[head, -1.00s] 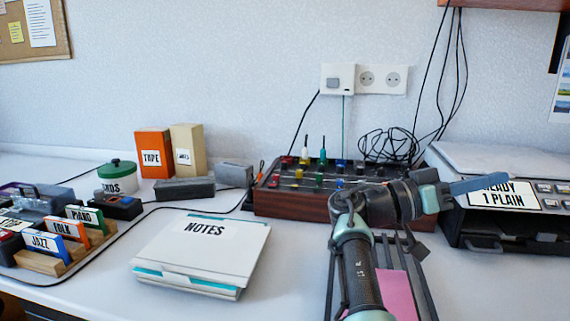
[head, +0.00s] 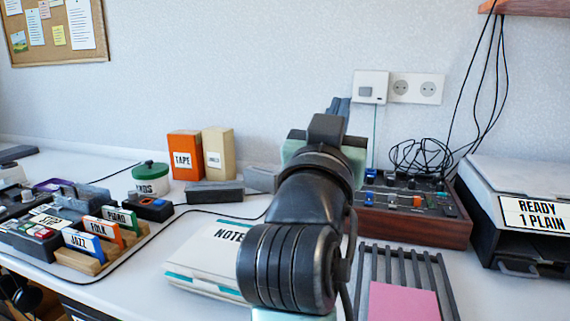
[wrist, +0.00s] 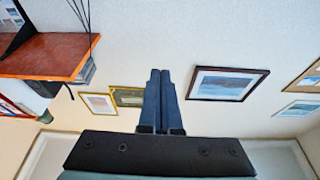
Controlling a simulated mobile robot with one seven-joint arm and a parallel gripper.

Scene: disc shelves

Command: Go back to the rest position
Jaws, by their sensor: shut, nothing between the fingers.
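My gripper (head: 338,106) is raised in the middle of the head view, in front of the wall and above the desk. Its fingers point up and away, mostly hidden behind my wrist in that view. In the wrist view my gripper (wrist: 161,76) shows its two dark blue fingers side by side, touching, with nothing between them. Only wall and picture frames lie behind them. My arm hides part of the NOTES stack (head: 205,257) and the left part of the mixer box (head: 420,228).
The printer-like machine (head: 530,195) labelled READY 1 PLAIN stands at right. A slotted rack (head: 449,290) with a pink sheet (head: 402,303) lies in front of the mixer. Labelled discs in a wooden holder (head: 98,262) stand at left. A shelf (wrist: 45,58) shows in the wrist view.

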